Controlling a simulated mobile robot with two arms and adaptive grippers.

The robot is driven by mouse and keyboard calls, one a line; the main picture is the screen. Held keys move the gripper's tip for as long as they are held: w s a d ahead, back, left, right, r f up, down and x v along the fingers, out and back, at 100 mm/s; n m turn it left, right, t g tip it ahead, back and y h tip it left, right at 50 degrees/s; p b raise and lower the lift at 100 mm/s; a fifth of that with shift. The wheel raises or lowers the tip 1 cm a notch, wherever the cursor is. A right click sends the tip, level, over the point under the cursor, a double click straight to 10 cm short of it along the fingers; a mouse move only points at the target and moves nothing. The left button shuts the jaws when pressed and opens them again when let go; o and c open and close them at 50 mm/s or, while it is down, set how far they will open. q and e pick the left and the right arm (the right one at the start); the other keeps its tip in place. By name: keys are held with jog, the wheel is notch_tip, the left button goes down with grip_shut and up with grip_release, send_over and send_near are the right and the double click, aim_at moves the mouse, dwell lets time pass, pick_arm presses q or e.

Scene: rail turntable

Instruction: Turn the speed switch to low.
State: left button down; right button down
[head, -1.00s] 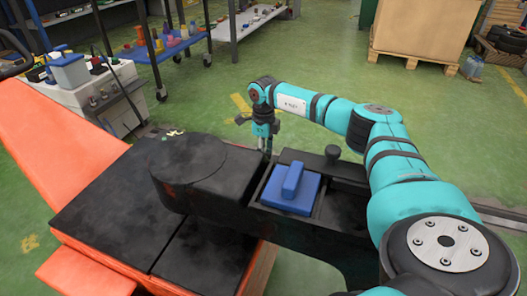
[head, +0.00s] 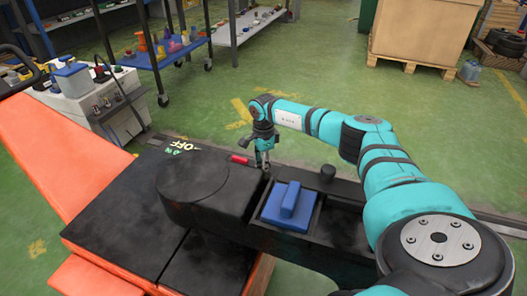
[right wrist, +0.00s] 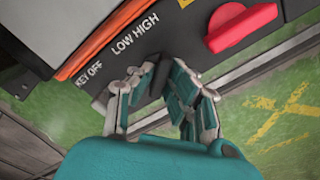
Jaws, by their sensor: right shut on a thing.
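The speed switch (right wrist: 158,78) is a dark piece on the black panel below the LOW HIGH lettering (right wrist: 135,33). My fingers hide most of it, and I cannot tell which label it points to. My right gripper (right wrist: 160,90) is shut around it. In the head view my right gripper (head: 263,163) points down at the far side of the black machine body (head: 205,190). My left gripper is not in view.
A red knob (right wrist: 240,25) sits close to the right of the switch; it also shows in the head view (head: 240,158). KEY OFF lettering (right wrist: 88,75) is to the left. A blue block (head: 290,203) lies in the machine's tray.

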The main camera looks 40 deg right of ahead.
jog(key=n, duration=0.5)
jog(key=shift+n+p, duration=0.3)
jog(key=shift+p, duration=0.05)
jog(key=n, duration=0.4)
jog(key=shift+n, duration=0.3)
jog(key=c, duration=1.3)
grip_release()
notch_tip(320, 180, up, 12)
jog(key=shift+r, duration=0.1)
